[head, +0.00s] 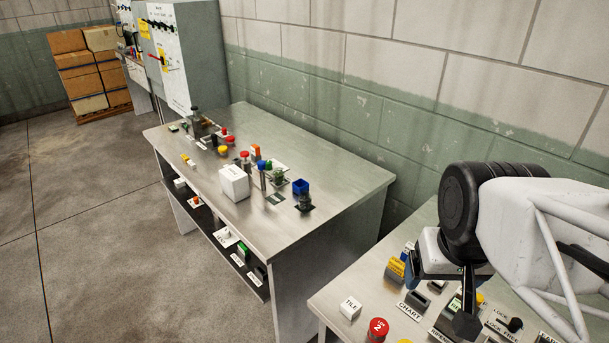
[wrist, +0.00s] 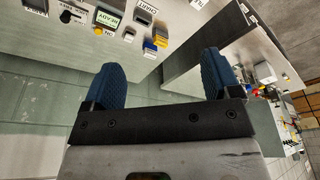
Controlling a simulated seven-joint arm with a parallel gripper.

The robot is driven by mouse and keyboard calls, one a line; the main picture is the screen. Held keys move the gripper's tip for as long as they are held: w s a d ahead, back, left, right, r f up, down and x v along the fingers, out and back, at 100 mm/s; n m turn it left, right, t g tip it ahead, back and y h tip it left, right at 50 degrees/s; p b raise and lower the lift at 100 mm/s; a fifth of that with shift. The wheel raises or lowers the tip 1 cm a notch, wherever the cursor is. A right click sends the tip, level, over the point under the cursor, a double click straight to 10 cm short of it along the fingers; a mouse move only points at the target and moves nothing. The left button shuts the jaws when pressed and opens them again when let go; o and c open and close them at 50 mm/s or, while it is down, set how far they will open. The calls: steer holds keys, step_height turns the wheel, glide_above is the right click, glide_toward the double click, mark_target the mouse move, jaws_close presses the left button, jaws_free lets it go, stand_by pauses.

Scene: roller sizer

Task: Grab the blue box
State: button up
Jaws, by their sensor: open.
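My gripper (head: 440,297) is in the head view over the nearer table at the lower right, well apart from the blue box. In the wrist view my gripper (wrist: 158,78) has its two blue-padded fingers spread, with nothing between them.
The far table (head: 335,180) also holds a white box (head: 234,183), red and yellow buttons and several small items. A block wall (head: 400,120) runs behind both.

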steer(key=shift+w, duration=0.1)
steer(key=w+a+n+g, duration=0.15)
steer(key=w+a, duration=0.25)
steer(key=w, duration=1.4)
steer(key=w+a+n, duration=0.3)
steer(key=w+a, duration=0.2)
steer(key=w, duration=1.2)
steer(key=w+a+f+n, duration=0.1)
steer(key=w+a+f, duration=0.4)
steer(key=w+f, duration=0.2)
steer(key=w+a+f+n, duration=0.2)
steer(key=w+a+f, duration=0.4)
steer(key=w, duration=0.6)
steer(key=w+a+f+n+g, duration=0.1)
steer(key=w+a+f, duration=0.4)
steer(key=w+f, duration=0.4)
steer(key=shift+w+a+f+n, duration=0.3)
steer(key=shift+f+n, duration=0.05)
steer(key=shift+f, duration=0.15)
steer(key=shift+f, duration=0.1)
steer(key=shift+f, duration=1.2)
